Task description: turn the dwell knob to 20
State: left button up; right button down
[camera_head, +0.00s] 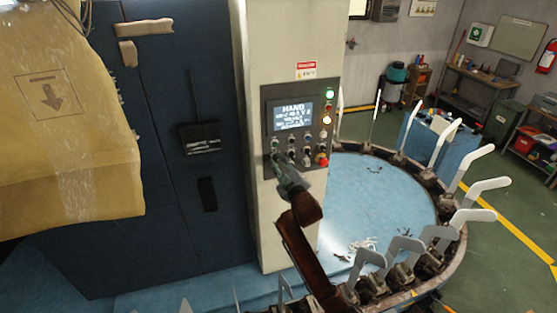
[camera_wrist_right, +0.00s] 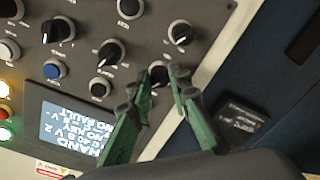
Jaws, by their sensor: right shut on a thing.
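The control panel (camera_head: 316,143) is on a pale column, with a lit screen (camera_head: 293,115) showing "HAND" and rows of knobs and buttons below it. My right gripper (camera_head: 277,161) reaches the panel's lower left. In the right wrist view, where the panel appears turned over, the green fingertips (camera_wrist_right: 158,71) are on either side of a round dark knob (camera_wrist_right: 157,77), shut on it. The fingers partly cover this knob. Its label and pointer setting cannot be read, so I cannot tell if it is the dwell knob. My left gripper is not in view.
Neighbouring knobs (camera_wrist_right: 181,33) and (camera_wrist_right: 110,54) sit close to the fingers. A ring of pale boarding forms (camera_head: 478,189) curves around the blue round table (camera_head: 390,200) at right. Dark blue cabinets (camera_head: 150,215) and a hanging tan sheet (camera_head: 65,110) fill the left.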

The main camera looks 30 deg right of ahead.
jog(key=n+p, duration=0.2)
jog(key=n, duration=0.3)
jog(key=shift+r, duration=0.15)
jog(key=shift+n+h+p, duration=0.3)
jog(key=shift+n+p, duration=0.15)
jog(key=shift+n, duration=1.95)
jog(key=c, duration=1.8)
grip_release()
jog(key=shift+s, duration=0.15)
jog(key=v, duration=1.1)
jog(key=shift+s+a+r, duration=0.1)
jog(key=shift+s+r, duration=0.05)
jog(key=shift+s, duration=0.25)
